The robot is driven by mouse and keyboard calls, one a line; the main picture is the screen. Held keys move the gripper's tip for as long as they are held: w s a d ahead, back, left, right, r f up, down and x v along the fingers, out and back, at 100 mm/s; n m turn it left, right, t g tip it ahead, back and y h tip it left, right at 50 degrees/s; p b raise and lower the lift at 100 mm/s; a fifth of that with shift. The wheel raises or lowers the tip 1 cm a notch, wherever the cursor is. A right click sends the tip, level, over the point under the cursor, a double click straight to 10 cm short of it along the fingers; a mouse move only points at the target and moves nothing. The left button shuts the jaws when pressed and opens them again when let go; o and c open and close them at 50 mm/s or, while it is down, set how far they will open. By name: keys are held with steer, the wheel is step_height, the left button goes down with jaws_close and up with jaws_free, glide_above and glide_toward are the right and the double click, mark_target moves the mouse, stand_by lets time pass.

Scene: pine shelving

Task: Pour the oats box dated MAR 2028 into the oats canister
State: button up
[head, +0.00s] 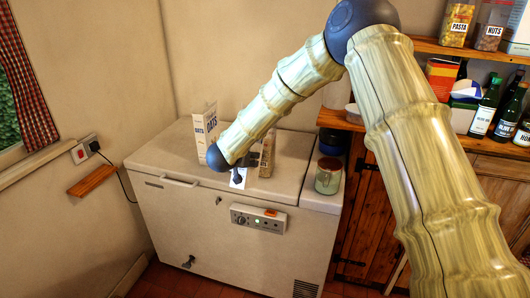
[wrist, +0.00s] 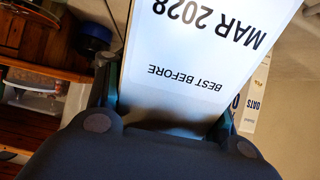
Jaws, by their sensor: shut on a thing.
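My gripper (head: 240,168) is over the white chest freezer, and its fingers are shut on an oats box (wrist: 180,72). In the wrist view (wrist: 165,128) the box's face fills the gap between the fingers and reads BEST BEFORE MAR 2028 upside down. A white box marked OATS (head: 206,128) stands on the freezer, left of my gripper. A narrow beige box (head: 267,155) shows just right of the gripper; I cannot tell if it is the held one. A glass canister (head: 328,176) stands at the freezer's right; its label is too small to read.
The freezer (head: 160,155) has bare lid at its left and back. A blue round lid or pot (head: 333,140) is behind the canister. Pine shelving (head: 425,45) at the right holds pasta and nuts canisters and several bottles (head: 484,108). A wall socket (head: 84,150) is at the left.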

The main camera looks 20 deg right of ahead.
steer(key=shift+s+r+p, duration=0.1)
steer(key=shift+p, duration=0.25)
steer(key=shift+s+a+r+g+p, duration=0.1)
steer(key=shift+a+r+g+p, duration=0.15)
steer(key=shift+p, duration=1.15)
steer(key=shift+d+f+y, duration=0.1)
steer(key=shift+f+y, duration=0.1)
steer(key=shift+y, duration=0.1)
steer(key=shift+r+g+p, duration=0.4)
steer(key=shift+g+p, duration=0.15)
steer(key=shift+p, duration=1.65)
stand_by(0.4)
steer(key=shift+r+y, duration=0.2)
steer(key=shift+y, duration=0.2)
steer(key=shift+s+r+g+y, duration=0.1)
steer(key=shift+r+g+y, duration=0.4)
steer(key=shift+r+g, duration=0.5)
stand_by(1.9)
